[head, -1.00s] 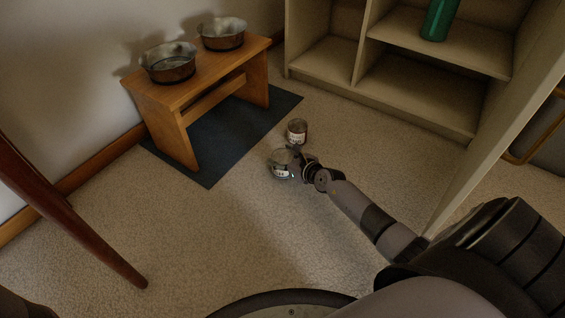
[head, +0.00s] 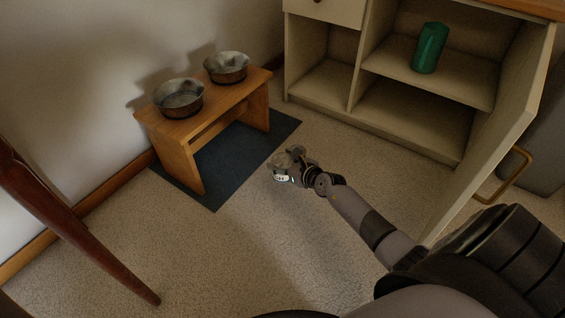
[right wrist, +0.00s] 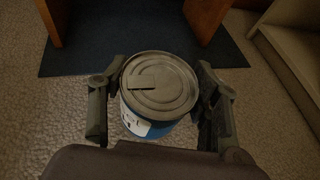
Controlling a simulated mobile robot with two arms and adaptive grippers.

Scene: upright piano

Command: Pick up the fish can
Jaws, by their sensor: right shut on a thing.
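The can, with a ringed grey metal lid and a blue and white label, sits upright between the fingers in the right wrist view (right wrist: 158,88). My right gripper (right wrist: 160,98) is shut on its sides, one finger to the left and one to the right. In the head view the right gripper (head: 289,163) is small, in front of the mat's near right edge. A pale label shows at its tip there; can and fingers are hard to tell apart. The can's underside is hidden. My left gripper is not in view.
A wooden stand (head: 188,127) with two metal bowls stands on a dark mat (head: 232,165) at the left. An open shelf cabinet (head: 410,121) with a green cylinder (head: 429,48) is at the back right, its door (head: 490,135) swung open.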

